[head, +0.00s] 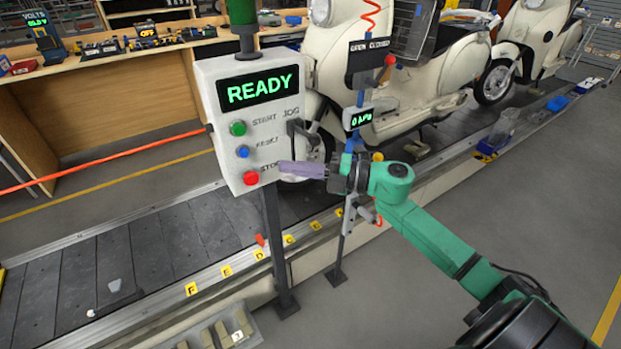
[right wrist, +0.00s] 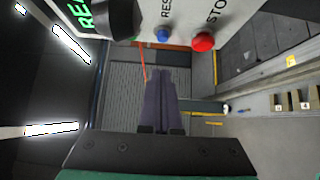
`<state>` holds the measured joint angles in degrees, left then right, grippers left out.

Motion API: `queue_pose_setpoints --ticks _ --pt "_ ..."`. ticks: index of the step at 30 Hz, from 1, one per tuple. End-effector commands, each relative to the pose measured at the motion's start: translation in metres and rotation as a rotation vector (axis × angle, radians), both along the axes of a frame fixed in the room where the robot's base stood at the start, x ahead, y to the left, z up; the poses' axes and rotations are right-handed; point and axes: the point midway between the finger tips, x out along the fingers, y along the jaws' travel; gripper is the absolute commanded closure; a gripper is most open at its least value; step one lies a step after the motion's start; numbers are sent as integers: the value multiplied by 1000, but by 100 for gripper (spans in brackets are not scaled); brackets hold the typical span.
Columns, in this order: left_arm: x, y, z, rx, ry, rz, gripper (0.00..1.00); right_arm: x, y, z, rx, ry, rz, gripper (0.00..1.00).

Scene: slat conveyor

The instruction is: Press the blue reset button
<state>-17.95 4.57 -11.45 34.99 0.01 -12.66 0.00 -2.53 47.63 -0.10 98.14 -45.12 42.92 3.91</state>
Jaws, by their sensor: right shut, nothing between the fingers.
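The blue reset button (head: 243,152) sits on the white control box, between the green start button (head: 238,128) and the red stop button (head: 251,178). In the right wrist view the blue button (right wrist: 163,35) is near the top, left of the red stop button (right wrist: 203,42). The box's display (head: 258,88) reads READY in green. My right gripper (head: 283,168) is shut and empty, with its purple fingers pointing left, just right of the stop button and lower than the blue button. In the right wrist view its fingertips (right wrist: 161,74) appear below the blue button, apart from it. My left gripper is out of view.
A black jog lever (head: 300,132) sticks out on the box's right side. A post with a 0 kPa display (head: 358,119) stands beside my right gripper. Cream scooters (head: 400,95) stand on the slat conveyor (head: 150,255) behind. A wooden bench (head: 100,110) is at the back left.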

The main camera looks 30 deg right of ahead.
Motion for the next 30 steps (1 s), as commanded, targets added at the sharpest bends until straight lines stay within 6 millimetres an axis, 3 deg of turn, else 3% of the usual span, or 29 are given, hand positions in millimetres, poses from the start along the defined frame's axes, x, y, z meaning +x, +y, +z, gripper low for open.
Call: queue_pose_setpoints --ticks 1,6,15,23,26,29,30 --pt "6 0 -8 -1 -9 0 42 -8 -7 -6 -4 3 2 100" --pt "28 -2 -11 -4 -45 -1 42 -22 -24 -3 -1 2 3 100" --pt "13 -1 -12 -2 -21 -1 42 -25 -27 0 -1 1 3 100" --pt "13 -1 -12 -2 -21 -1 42 -24 -28 -1 2 2 0 100" --pt "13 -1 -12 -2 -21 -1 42 -15 -43 -15 57 41 -62 100" --pt "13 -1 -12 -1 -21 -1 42 4 -82 -63 191 151 -228 100" --pt "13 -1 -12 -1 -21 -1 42 10 -102 -92 256 213 -316 100"
